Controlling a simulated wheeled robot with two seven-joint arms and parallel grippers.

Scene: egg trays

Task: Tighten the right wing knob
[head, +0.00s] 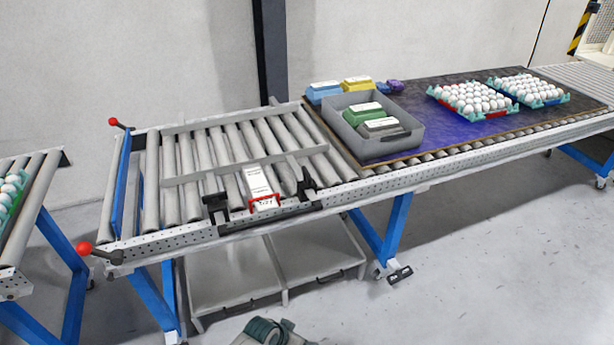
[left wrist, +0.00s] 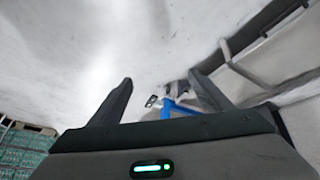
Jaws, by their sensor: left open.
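Two black upright fittings stand on the front rail of the roller conveyor; the right one (head: 306,186) looks like the right wing knob and the left one (head: 216,207) like its pair. They are too small to tell how tight either is. Between them is a red bracket (head: 264,201) with a white labelled block (head: 258,181). My left gripper (left wrist: 162,80) is open and empty in the left wrist view, apart from the knobs, pointing across the floor. No wing knob is clear in the left wrist view. My right gripper is not in view.
A grey bin (head: 377,145) with cartons and two egg trays (head: 473,101) (head: 528,90) stand at the right. Red ball handles (head: 84,248) (head: 113,121) stick out at the left end. Blue legs (head: 396,222) and a lower shelf (head: 235,280) are underneath. The floor in front is clear at right.

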